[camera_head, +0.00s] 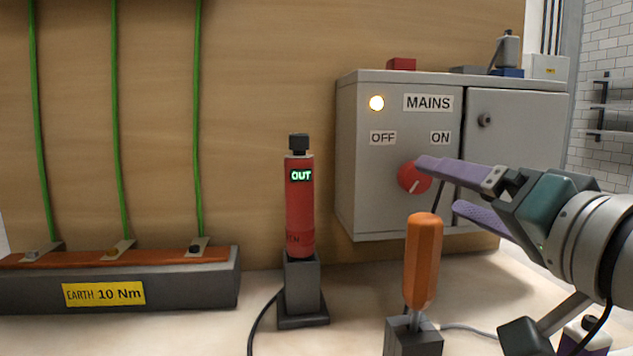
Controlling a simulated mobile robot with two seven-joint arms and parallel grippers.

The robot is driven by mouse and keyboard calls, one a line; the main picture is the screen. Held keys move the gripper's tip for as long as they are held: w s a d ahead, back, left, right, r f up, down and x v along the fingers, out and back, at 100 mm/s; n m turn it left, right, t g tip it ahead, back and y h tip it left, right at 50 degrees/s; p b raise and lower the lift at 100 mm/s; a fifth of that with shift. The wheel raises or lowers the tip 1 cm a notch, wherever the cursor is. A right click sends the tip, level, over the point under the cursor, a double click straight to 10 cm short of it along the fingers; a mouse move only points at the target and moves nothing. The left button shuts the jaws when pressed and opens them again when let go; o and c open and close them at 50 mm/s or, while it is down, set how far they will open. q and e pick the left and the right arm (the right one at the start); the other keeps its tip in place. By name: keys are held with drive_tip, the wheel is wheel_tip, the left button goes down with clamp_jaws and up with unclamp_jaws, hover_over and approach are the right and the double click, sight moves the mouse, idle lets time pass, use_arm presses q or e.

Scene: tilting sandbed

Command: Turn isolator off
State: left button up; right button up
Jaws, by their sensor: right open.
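The isolator is a red round knob (408,179) on the front of a grey box (400,220) labelled MAINS. OFF is printed above left of the knob and ON above right. The knob's white mark slants up to the right, toward ON. My left gripper is out of view.
An orange-handled screwdriver (423,262) stands in a dark holder just below the knob. A red tester (300,210) reading OUT stands left of the box. An earth bar (120,290) with green cables is far left. Small items lie on the box top.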

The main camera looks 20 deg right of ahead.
sight(421, 179)
drive_tip(key=w, duration=0.5)
drive_tip(key=shift+d, duration=0.3)
clamp_jaws()
idle(0.4)
